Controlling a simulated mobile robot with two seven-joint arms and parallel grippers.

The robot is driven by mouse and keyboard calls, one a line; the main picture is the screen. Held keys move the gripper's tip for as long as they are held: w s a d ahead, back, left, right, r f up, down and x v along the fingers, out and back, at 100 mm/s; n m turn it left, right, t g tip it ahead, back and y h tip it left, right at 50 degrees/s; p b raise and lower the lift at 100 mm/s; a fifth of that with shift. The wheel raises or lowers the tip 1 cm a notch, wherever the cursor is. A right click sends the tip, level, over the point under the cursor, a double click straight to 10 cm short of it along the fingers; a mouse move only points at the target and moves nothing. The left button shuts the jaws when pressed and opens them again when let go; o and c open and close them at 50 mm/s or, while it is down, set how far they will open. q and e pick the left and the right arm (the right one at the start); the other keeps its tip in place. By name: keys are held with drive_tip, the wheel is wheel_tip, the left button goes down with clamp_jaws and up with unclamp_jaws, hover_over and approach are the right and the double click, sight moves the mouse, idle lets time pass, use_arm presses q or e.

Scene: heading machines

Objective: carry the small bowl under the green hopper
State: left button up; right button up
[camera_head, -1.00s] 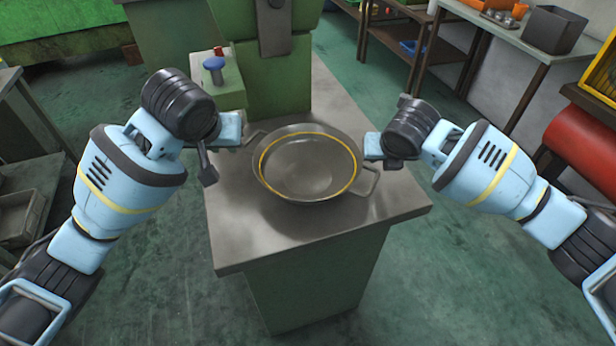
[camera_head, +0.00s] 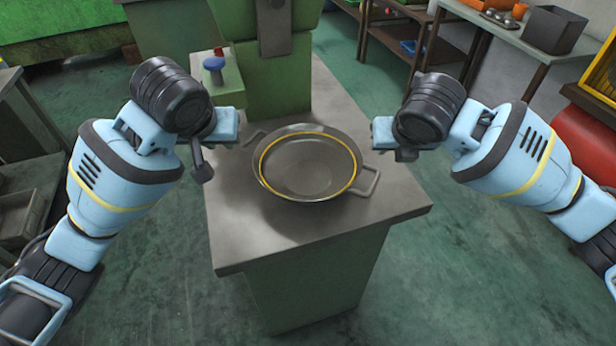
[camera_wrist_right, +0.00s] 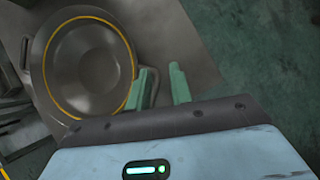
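The bowl (camera_head: 305,166) is a wide grey metal pan with a yellow ring and two loop handles. It sits upright on a grey metal tabletop and also shows in the right wrist view (camera_wrist_right: 85,65). My left gripper (camera_head: 226,126) is above and beside its left handle; its fingers are not clear. My right gripper (camera_head: 382,132) is above and beside the right handle. In the right wrist view its two green fingers (camera_wrist_right: 163,80) are apart with nothing between them, the left finger overlapping the handle area in the picture. A green hopper cannot be made out for certain.
The grey tabletop (camera_head: 290,240) is clear in front of the bowl. A green machine column (camera_head: 275,85) stands behind it, with a green box bearing blue and red buttons (camera_head: 222,75) at its left. Shelves (camera_head: 410,40) and a red cylinder (camera_head: 590,140) are at right.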

drive_tip(key=shift+v, duration=2)
drive_tip(key=shift+s+f, duration=0.1)
